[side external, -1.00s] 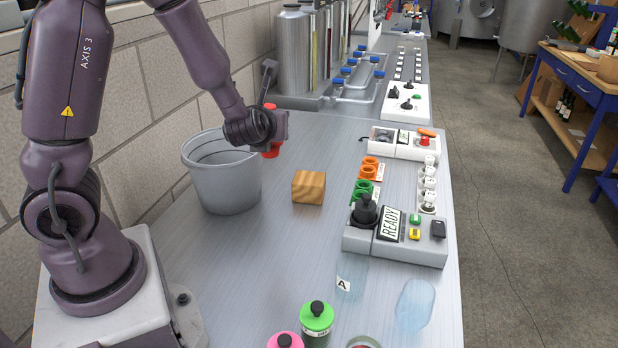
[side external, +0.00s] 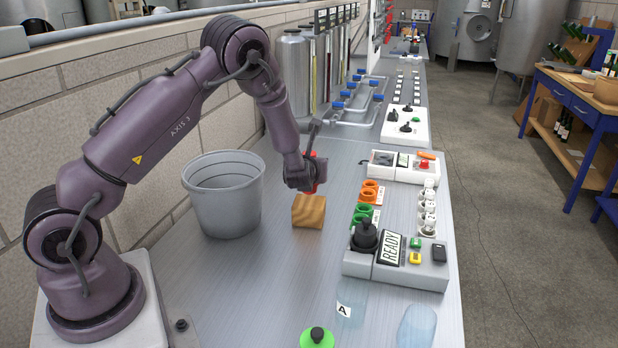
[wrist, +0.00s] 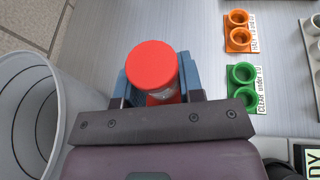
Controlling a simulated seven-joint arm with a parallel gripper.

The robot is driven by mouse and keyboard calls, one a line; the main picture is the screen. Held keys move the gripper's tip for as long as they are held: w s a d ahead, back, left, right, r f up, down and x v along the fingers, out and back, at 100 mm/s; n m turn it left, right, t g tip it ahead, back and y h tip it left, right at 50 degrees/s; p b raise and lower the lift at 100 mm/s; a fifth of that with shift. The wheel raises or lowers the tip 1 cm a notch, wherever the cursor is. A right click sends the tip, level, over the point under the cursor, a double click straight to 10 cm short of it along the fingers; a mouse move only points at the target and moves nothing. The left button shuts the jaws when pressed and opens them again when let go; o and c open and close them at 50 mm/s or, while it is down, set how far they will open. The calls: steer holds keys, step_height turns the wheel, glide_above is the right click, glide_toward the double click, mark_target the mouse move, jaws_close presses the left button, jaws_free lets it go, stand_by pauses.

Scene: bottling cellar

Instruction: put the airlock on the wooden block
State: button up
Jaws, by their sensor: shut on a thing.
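The airlock (wrist: 152,66), with a round red cap and a clear body, is between the fingers of my gripper (wrist: 158,88) in the wrist view. My gripper is shut on it. In the side view only bits of its red (side external: 314,187) show past my gripper (side external: 305,178). The wooden block (side external: 308,212) sits on the bench, just below my gripper in the side view. I cannot tell whether the airlock touches the block. The block does not show in the wrist view, where my gripper and the airlock cover the middle.
A grey bucket (side external: 224,205) stands left of the block. Orange cups (side external: 369,191) and green cups (side external: 361,215) are to the right, with a control box (side external: 410,262) reading READY in front of them.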

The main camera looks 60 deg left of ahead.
steer(key=shift+f, duration=1.45)
steer(key=shift+f, duration=0.15)
steer(key=o, duration=0.9)
steer(key=shift+o, duration=0.2)
